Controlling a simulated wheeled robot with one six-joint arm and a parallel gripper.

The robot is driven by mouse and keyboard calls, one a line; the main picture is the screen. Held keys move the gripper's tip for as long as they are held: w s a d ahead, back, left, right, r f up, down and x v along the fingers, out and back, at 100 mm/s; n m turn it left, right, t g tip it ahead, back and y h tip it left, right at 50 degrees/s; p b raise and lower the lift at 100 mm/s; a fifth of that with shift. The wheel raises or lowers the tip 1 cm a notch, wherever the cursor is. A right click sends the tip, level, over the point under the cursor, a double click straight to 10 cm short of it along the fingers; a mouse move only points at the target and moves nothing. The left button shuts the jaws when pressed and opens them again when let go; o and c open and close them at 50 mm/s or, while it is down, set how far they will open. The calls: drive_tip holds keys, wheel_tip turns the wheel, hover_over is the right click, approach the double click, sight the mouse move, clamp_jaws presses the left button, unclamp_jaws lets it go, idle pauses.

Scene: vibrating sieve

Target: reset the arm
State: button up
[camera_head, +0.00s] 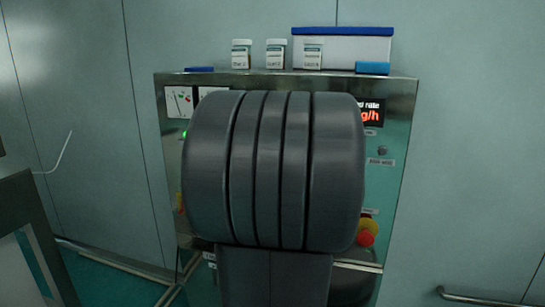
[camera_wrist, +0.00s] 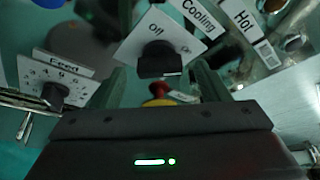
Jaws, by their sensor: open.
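My arm, dark grey and ribbed, fills the middle of the head view and covers most of the control cabinet (camera_head: 386,190). My gripper is hidden there. In the wrist view my gripper (camera_wrist: 161,82) has its fingers spread apart with nothing held between them. Beyond it is the cabinet's panel with a black rotary switch (camera_wrist: 159,60) on a white plate marked "Off". A red and yellow button (camera_wrist: 160,96) shows partly between the fingers, cut off by the gripper body.
A "Feed" dial (camera_wrist: 54,94) is at the left of the wrist view, with "Cooling" and "Hot" labels at upper right. Small white jars (camera_head: 276,54), a white box with a blue lid (camera_head: 342,46) and a blue item (camera_head: 372,68) stand on the cabinet.

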drive_tip(key=shift+w+d+f+n+t+h+b, duration=0.2)
drive_tip(key=shift+n+t+h+b, duration=0.55)
drive_tip(key=shift+n+b, duration=1.8)
drive_tip(key=shift+w+d+f+n+t+h+b, duration=0.1)
drive_tip(key=shift+w+f+n+t+h+b, duration=0.55)
drive_tip(key=shift+n+b, duration=1.85)
drive_tip(key=shift+s+d+r+n+t+h+b, duration=0.15)
drive_tip(key=shift+n+t+h+b, duration=0.25)
drive_tip(key=shift+n+t+b, duration=1.45)
drive_tip(key=n+g, duration=0.1)
drive_tip(key=n, duration=0.1)
drive_tip(key=shift+n+g, duration=0.25)
drive_tip(key=shift+n, duration=0.05)
